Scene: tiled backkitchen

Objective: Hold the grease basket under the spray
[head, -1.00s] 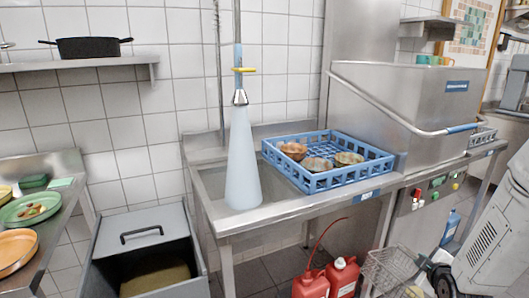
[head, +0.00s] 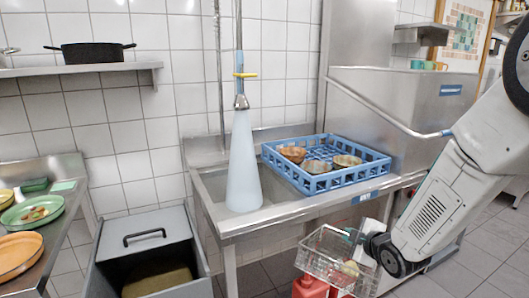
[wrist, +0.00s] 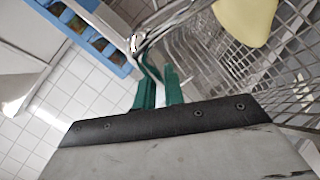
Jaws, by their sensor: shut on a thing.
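The grease basket is a wire mesh basket (head: 320,258) at the lower middle right of the head view. It is in the air in front of the sink counter, left of my arm. My gripper (head: 347,236) is shut on its rim, and the green fingers (wrist: 158,80) also show in the wrist view. A pale yellow lump (head: 350,268) is in the basket. The spray is a pale blue cone (head: 243,165) falling from the hanging spray head (head: 241,101) into the sink (head: 215,183). The basket is to the right of the spray and below it, apart from it.
A blue dish rack (head: 325,182) with several bowls stands on the counter right of the spray. The steel counter edge (head: 300,217) lies between basket and sink. Red canisters (head: 309,287) stand below the basket. A grey open-topped bin (head: 185,287) is at lower left.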

